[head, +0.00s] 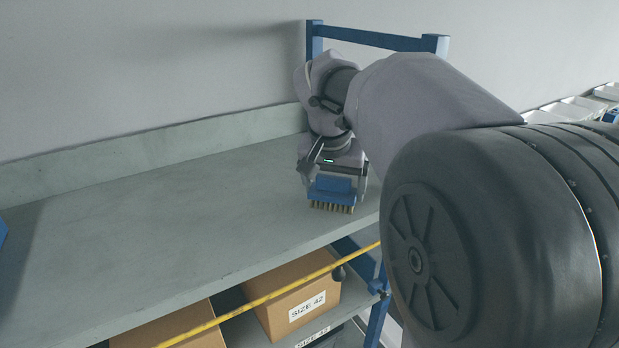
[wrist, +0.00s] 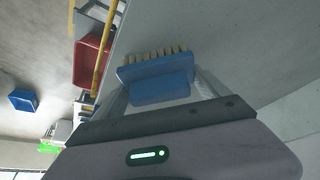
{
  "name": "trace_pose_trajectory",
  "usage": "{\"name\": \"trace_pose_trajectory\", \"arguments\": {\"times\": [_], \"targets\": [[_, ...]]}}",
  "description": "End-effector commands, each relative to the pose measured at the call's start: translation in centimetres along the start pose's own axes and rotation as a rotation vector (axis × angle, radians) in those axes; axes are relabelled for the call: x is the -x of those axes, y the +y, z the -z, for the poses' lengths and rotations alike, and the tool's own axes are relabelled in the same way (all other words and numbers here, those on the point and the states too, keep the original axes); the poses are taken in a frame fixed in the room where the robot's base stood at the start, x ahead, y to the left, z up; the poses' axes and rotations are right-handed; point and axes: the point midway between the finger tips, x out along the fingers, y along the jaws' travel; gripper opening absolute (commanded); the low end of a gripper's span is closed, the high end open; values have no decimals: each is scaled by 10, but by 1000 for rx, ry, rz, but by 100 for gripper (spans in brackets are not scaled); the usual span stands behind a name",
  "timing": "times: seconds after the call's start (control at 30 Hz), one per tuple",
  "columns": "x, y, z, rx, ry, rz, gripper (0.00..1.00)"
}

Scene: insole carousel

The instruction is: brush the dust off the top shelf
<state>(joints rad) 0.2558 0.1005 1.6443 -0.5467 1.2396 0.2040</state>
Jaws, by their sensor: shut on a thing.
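The top shelf (head: 170,215) is a long grey board with a raised back edge along the wall. My gripper (head: 335,186) is shut on a blue brush (head: 332,188) with pale bristles, near the right end of the shelf. The bristles point down at the shelf surface; I cannot tell whether they touch it. In the wrist view the brush (wrist: 155,78) sits between the fingers of my gripper (wrist: 160,92), with the shelf (wrist: 225,45) beyond it. I cannot make out distinct dust on the shelf.
A yellow bar (head: 265,298) runs along the shelf's front, below its edge. Cardboard boxes (head: 295,290) labelled SIZE 42 stand on the shelf below. A blue frame (head: 375,38) rises at the right end. A red bin (wrist: 92,60) and a blue bin (wrist: 23,100) are on the floor.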

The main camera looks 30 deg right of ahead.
Motion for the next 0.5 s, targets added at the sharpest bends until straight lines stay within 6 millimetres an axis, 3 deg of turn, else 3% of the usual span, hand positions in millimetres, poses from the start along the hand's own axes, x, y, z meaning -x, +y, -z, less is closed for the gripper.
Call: {"name": "trace_pose_trajectory", "arguments": {"times": [0.1,0.5], "targets": [[22,0,10,-1,3,2,47],[55,0,24,5,2,3,47]]}}
